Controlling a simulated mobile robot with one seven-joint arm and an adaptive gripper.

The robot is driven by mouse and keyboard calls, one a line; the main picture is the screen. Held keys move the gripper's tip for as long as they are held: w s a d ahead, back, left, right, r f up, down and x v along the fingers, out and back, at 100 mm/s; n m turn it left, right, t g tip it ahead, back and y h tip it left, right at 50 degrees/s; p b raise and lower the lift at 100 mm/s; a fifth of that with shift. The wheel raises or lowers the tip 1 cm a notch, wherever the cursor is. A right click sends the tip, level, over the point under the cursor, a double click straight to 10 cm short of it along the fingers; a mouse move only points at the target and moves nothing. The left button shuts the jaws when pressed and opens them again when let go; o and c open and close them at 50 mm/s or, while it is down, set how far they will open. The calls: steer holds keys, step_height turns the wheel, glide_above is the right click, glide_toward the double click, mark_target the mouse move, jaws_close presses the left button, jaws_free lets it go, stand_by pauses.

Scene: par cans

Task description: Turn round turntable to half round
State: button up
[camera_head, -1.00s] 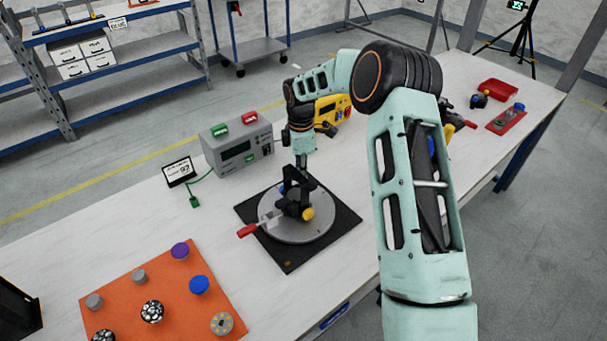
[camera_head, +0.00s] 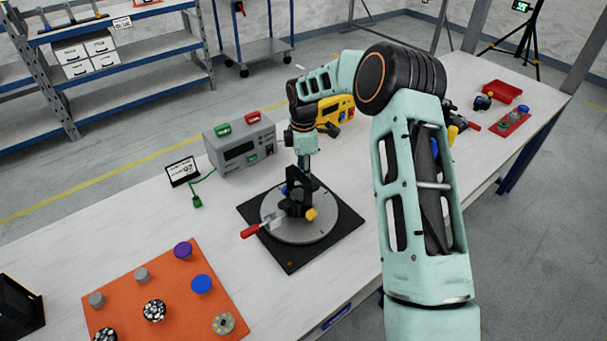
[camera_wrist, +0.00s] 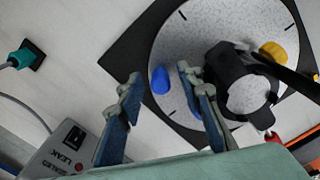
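The turntable is a round grey disc (camera_head: 322,228) on a black square base (camera_head: 345,222). It carries a black fixture (camera_head: 296,204), a red-handled lever (camera_head: 250,231) toward the front left, a yellow knob (camera_head: 311,214) at the front and a blue knob, mostly hidden in the head view. In the wrist view the speckled disc (camera_wrist: 190,45) shows the blue knob (camera_wrist: 160,80) near its rim and the yellow knob (camera_wrist: 273,51) opposite. My gripper (camera_wrist: 160,88) has its fingers apart, with the blue knob showing in the gap. I cannot tell whether they touch it.
A grey instrument box (camera_head: 240,145) and a small display (camera_head: 182,171) stand behind the turntable. A green plug (camera_head: 197,202) lies beside them. An orange board (camera_head: 130,290) with several knobs lies front left. A yellow device (camera_head: 335,112) stands behind my arm. Bare table surrounds the base.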

step_height(320, 180, up, 12)
stand_by(0.5)
